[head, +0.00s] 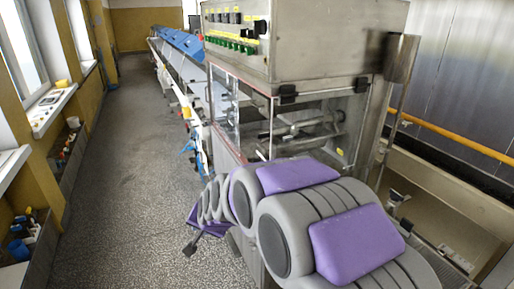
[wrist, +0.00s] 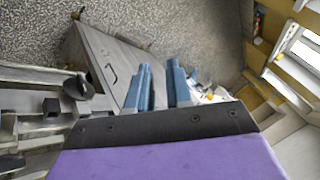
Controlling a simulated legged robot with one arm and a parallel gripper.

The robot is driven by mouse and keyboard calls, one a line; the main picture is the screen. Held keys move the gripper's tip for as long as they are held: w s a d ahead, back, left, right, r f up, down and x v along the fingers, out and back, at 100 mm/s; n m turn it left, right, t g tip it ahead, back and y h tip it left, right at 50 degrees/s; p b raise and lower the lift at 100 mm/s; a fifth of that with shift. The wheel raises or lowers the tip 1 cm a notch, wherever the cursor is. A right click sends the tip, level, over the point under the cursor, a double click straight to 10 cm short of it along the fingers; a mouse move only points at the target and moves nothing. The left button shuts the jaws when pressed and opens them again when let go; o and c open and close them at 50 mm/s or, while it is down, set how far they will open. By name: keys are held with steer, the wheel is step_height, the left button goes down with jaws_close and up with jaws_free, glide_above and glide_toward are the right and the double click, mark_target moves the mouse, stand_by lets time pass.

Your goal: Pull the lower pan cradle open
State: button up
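In the wrist view my gripper (wrist: 159,68) shows two blue fingers standing apart, with a clear gap and nothing between them. Beyond the fingers and to the left is a grey metal panel (wrist: 100,62) with a small dark handle (wrist: 113,74), seen at a tilt; the fingers overlap its right edge in the picture. I cannot tell whether this panel is the lower pan cradle. In the head view the steel enrober machine (head: 325,45) stands ahead, and my grey and purple arm hides much of its lower front. My fingers are not clearly visible there.
A dark round knob (wrist: 77,87) and metal parts lie at the left of the wrist view. In the head view a long conveyor with blue covers (head: 180,45) runs back from the machine. The speckled floor (head: 130,160) to the left is open, bounded by a wall with window ledges (head: 50,105).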

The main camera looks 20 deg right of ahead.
steer(key=w+d+m+t+h+p, duration=0.2)
steer(key=w+d+m+t, duration=0.15)
steer(key=w, duration=0.75)
steer(key=w+d+m+t+h+p, duration=0.1)
steer(key=w+d+m+t+h, duration=0.25)
steer(key=w, duration=0.75)
steer(key=w+d+f+m+h+p, duration=0.2)
steer(key=d+f+m+h+p, duration=0.15)
steer(key=d+m+h, duration=0.95)
steer(key=w+d+r+n+y+b, duration=0.1)
steer(key=w+d+n+y+b, duration=0.1)
steer(key=w+d, duration=1)
steer(key=shift+w+d+r+y, duration=0.25)
steer(key=shift+w+d+y, duration=0.05)
steer(key=shift+d+y, duration=0.35)
steer(key=shift+c, duration=0.5)
